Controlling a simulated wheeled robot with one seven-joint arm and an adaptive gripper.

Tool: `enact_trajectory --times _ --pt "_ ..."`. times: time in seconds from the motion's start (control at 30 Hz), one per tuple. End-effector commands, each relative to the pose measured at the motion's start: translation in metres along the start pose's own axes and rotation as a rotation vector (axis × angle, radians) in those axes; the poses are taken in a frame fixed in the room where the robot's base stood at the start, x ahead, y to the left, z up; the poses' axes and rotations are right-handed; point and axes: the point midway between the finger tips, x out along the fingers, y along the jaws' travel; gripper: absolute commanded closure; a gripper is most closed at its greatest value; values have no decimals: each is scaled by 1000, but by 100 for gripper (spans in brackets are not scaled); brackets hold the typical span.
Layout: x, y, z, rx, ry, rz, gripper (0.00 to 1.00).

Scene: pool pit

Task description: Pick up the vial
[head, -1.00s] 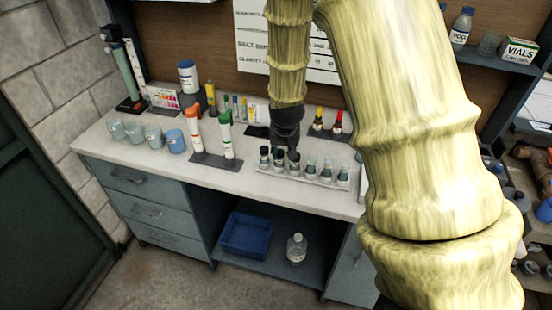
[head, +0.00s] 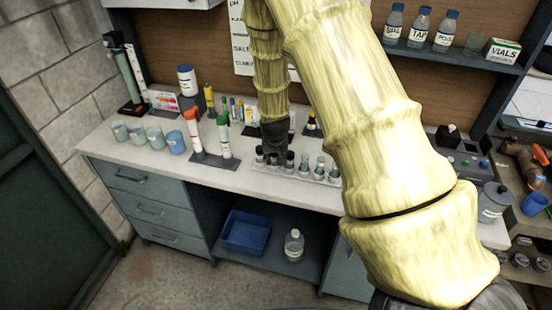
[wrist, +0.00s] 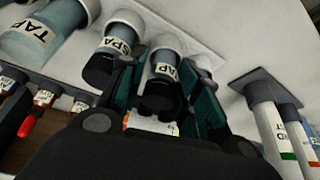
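Several small black-capped vials stand upright in a pale rack (head: 262,170) on the counter. In the wrist view one vial (wrist: 163,66) with a black cap and a partly hidden white label lies between my gripper's (wrist: 164,80) two fingers. The fingers stand on either side of it and look apart; I cannot tell if either touches it. A vial labelled SPA (wrist: 112,45) is just outside the left finger, and a larger one labelled TAP (wrist: 35,35) is further left. In the head view my gripper (head: 275,152) points down at the rack's left part and partly hides the vials there.
A stand with red-capped and green-capped tubes (head: 224,140) is left of the rack. Several cups (head: 155,137) stand further left. Small dropper bottles (head: 312,125) are behind the rack. A shelf (head: 470,57) with bottles and a VIALS box (head: 502,50) is upper right.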

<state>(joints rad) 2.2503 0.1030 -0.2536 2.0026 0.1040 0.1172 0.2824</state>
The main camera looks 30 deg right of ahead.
Motion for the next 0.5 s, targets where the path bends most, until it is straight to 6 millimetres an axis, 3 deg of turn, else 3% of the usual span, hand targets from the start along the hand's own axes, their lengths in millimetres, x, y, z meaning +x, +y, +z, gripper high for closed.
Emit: enact_trajectory --times 0.27,0.4,0.5 --pt "4 0 -1 1 -1 1 67" --pt "4 0 -1 1 -1 1 90" --pt "4 0 0 0 -1 1 94"
